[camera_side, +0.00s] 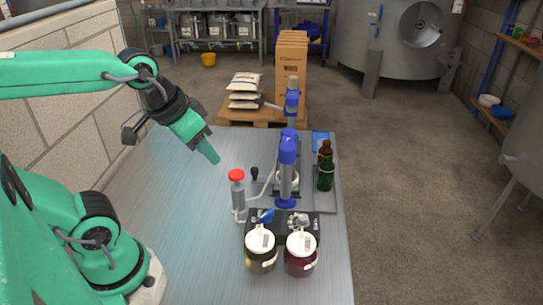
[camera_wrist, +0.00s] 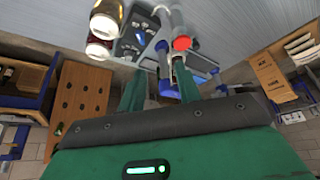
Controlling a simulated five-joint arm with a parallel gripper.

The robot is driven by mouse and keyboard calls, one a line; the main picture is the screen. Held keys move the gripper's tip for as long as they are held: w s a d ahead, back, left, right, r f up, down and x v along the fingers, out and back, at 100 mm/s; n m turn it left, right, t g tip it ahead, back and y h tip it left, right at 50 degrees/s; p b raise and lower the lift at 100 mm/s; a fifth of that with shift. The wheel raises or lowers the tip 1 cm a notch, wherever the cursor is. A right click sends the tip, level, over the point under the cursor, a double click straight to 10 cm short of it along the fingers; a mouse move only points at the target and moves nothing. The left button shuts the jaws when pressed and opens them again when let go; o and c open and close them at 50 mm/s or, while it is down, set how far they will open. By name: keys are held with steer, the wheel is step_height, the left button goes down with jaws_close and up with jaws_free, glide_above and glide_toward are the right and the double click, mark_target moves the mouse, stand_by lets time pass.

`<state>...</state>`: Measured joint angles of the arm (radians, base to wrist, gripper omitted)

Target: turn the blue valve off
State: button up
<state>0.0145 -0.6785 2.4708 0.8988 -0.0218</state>
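The blue valve (camera_side: 265,215) is a small blue handle on a dark block (camera_side: 283,228), behind the left jar. The angle of its handle is too small to tell. A grey valve (camera_side: 299,219) sits to its right on the same block. In the wrist view a small blue spot on the block (camera_wrist: 138,35) may be the blue valve. My gripper (camera_side: 213,157) is above the table, up and left of the valve, touching nothing. In the wrist view its two green fingers (camera_wrist: 160,82) are apart, with nothing held between them.
A red knob (camera_side: 236,175) on a grey cylinder stands between my gripper and the block. Two white-lidded jars (camera_side: 261,241) (camera_side: 301,244) stand in front. A blue-and-grey column (camera_side: 287,175) and bottles (camera_side: 326,175) stand behind right. The table's left part (camera_side: 180,215) is clear.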

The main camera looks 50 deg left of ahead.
steer(key=w+d+f+g, duration=0.2)
steer(key=w+f+g, duration=0.15)
steer(key=w, duration=0.25)
steer(key=n+g, duration=0.1)
steer(key=g, duration=0.1)
glide_above(266, 213)
steer(key=shift+d+f, duration=0.1)
steer(key=shift+f, duration=3.95)
steer(key=shift+f, duration=0.1)
steer(key=shift+f, duration=3.8)
jaws_close()
